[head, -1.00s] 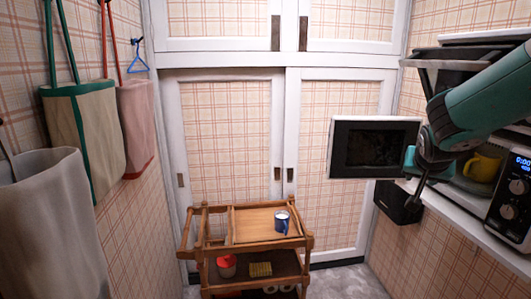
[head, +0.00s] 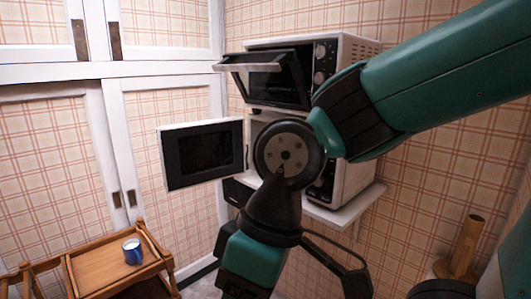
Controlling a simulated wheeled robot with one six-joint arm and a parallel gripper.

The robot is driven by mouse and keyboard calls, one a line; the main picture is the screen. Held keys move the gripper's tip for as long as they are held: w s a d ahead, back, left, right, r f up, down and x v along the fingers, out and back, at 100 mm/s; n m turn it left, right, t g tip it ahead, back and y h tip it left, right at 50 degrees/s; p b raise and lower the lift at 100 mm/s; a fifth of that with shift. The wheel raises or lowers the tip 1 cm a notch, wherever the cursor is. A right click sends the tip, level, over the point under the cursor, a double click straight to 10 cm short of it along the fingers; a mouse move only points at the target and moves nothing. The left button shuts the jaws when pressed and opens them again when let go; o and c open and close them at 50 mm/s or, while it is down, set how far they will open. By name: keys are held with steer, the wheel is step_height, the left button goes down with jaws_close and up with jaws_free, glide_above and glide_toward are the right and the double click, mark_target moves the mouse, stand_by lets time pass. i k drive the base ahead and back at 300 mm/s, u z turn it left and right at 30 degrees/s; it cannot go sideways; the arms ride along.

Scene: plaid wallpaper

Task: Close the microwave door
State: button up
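The microwave door (head: 203,153), a dark panel in a pale frame, stands wide open and swung out to the left. The microwave body (head: 352,172) sits on a white shelf at the right; my arm hides most of its front and its inside. My arm comes in from the upper right, bends in front of the microwave, and points down. A black bent part at the lower middle appears to belong to my gripper (head: 338,262). Its fingertips cannot be made out, so its opening is unclear. It looks apart from the door in the picture.
An oven (head: 352,58) stands above the microwave with its drop-down door (head: 262,75) tilted open. A wooden cart (head: 92,268) with a blue mug (head: 132,250) stands at lower left. The white shelf (head: 345,212) juts out below the microwave. A brown cylinder (head: 466,245) stands at right.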

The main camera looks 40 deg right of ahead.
mark_target(204, 152)
steer(key=z, duration=0.4)
steer(key=k, duration=0.65)
steer(key=u, duration=0.2)
steer(key=i, duration=1.95)
steer(key=u, duration=0.35)
